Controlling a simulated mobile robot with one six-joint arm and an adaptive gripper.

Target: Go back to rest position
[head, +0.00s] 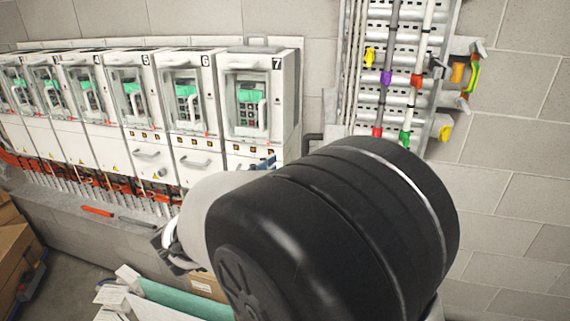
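My own arm fills the lower middle of the head view, with a large black joint cover and a light grey link close to the camera. A small dark part at the left end of the arm (172,254) looks like part of my gripper. Its fingers cannot be made out, and the arm hides most of that area. Whether it is open, shut or holding something does not show.
A row of numbered white drive cabinets (262,139) runs along the wall at left. An orange-handled tool (97,211) lies on the ledge below. A cable ladder (398,75) climbs the wall at right. Cardboard boxes (15,250) stand at lower left; a green-topped surface (183,300) lies below.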

